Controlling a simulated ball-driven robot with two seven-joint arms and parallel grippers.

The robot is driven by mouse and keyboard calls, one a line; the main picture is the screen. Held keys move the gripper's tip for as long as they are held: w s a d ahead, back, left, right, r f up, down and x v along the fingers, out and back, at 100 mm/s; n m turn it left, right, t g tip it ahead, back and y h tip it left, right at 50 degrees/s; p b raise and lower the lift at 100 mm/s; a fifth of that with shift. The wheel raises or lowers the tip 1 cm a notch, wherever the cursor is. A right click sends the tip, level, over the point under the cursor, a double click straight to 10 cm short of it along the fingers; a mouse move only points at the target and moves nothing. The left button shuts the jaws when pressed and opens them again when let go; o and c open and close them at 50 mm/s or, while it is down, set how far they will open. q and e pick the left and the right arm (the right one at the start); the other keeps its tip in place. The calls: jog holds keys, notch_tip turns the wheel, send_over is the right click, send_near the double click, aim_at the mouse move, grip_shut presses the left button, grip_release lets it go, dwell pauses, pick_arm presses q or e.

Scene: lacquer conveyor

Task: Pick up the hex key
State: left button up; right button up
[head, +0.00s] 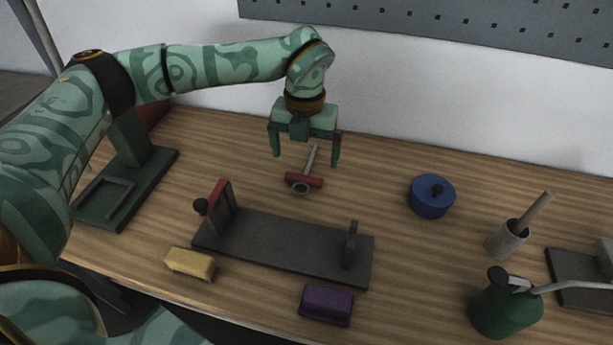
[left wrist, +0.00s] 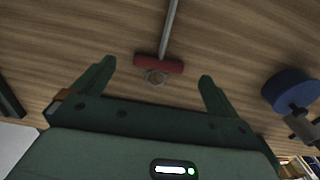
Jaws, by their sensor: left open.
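The hex key (head: 304,181) lies on the wooden table near its back edge. It has a red crossbar handle, a thin grey shaft pointing toward the wall, and a grey ring at the handle. In the left wrist view the hex key (left wrist: 158,65) shows with its red bar between the fingertips in the picture. My left gripper (head: 306,159) is open and empty, pointing down above the hex key, one finger to each side of it in the picture. No contact shows. My right gripper is not in view.
A dark fixture (head: 290,245) with a red upright stands in front, with yellow (head: 190,263) and purple (head: 327,305) blocks nearby. A blue lidded pot (head: 432,197), a grey cup (head: 507,241) and a green can (head: 505,310) stand right. A green stand (head: 127,185) is left.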

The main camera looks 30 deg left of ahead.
aim_at(305, 175)
pick_arm(q)
jog(key=f, duration=0.1)
jog(key=f+b, duration=0.1)
jog(key=f, duration=0.1)
jog(key=f+b, duration=0.1)
jog(key=f, duration=0.1)
jog(key=shift+s+d+f, duration=0.1)
jog(key=shift+s+f, duration=0.05)
jog(key=shift+s, duration=0.15)
jog(key=shift+c, duration=0.4)
jog(key=c, duration=1)
jog(key=shift+r, duration=0.25)
jog(key=shift+r, duration=0.25)
notch_tip(305, 175, up, 3)
jog(key=shift+f+p, duration=0.15)
jog(key=shift+p, duration=0.75)
jog(key=s+d+r+p, duration=0.1)
jog(key=s+d+r, duration=0.2)
jog(key=s+d+r+p, duration=0.1)
jog(key=s+d+r, duration=0.2)
jog(key=d, duration=0.1)
jog(key=s+d+r+p, duration=0.1)
jog(key=s+d+r, duration=0.2)
jog(key=shift+s+d+r+p, duration=0.1)
jog(key=shift+d+r+p, duration=0.2)
jog(key=shift+d, duration=0.1)
